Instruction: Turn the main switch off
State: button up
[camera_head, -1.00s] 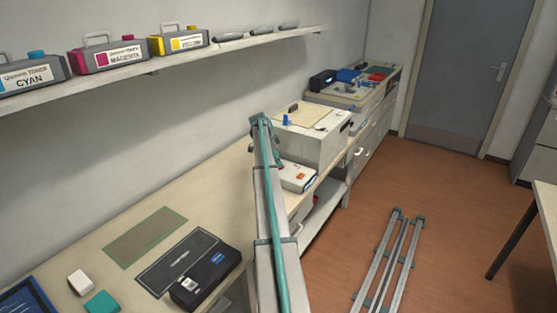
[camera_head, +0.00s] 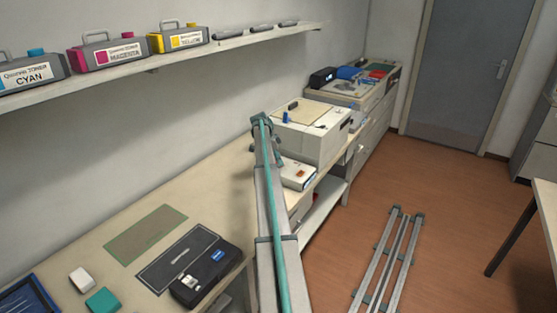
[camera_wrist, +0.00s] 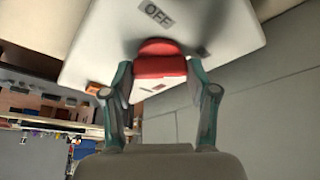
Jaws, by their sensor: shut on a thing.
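The main switch has a red handle (camera_wrist: 159,62) on a white panel (camera_wrist: 225,25) in the wrist view. In the head view my arm hides most of the gripper, and I cannot make out the red handle there.
A white box with an orange mark (camera_head: 298,174) stands on the bench just right of my arm. A larger beige machine (camera_head: 312,143) is behind it. A black toner cartridge (camera_head: 204,273) lies on the near bench. A shelf (camera_head: 120,74) with toner containers runs along the wall.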

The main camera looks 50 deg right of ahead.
jog(key=shift+f+n+b, duration=0.1)
jog(key=shift+n+b, duration=0.2)
jog(key=n+t+b, duration=0.1)
jog(key=n+b, duration=0.1)
jog(key=shift+s+a+f+n+h, duration=0.1)
jog(key=shift+n+h, duration=0.2)
jog(key=n+t+b, duration=0.2)
jog(key=n+b, duration=0.1)
jog(key=n, duration=0.2)
jog(key=shift+s+b, duration=0.1)
jog(key=shift+b, duration=0.2)
jog(key=n+t+b, duration=0.1)
jog(key=n+t, duration=0.1)
jog(key=n, duration=0.2)
jog(key=shift+n, duration=0.4)
jog(key=n, duration=0.2)
jog(key=n+t+y+b, duration=0.1)
jog(key=n, duration=0.1)
jog(key=shift+r+n, duration=0.2)
jog(key=shift+n, duration=0.2)
jog(key=shift+t, duration=0.3)
jog(key=o, duration=1.2)
jog(key=shift+s, duration=0.1)
jog(key=shift+c, duration=0.2)
jog(key=shift+r, duration=0.1)
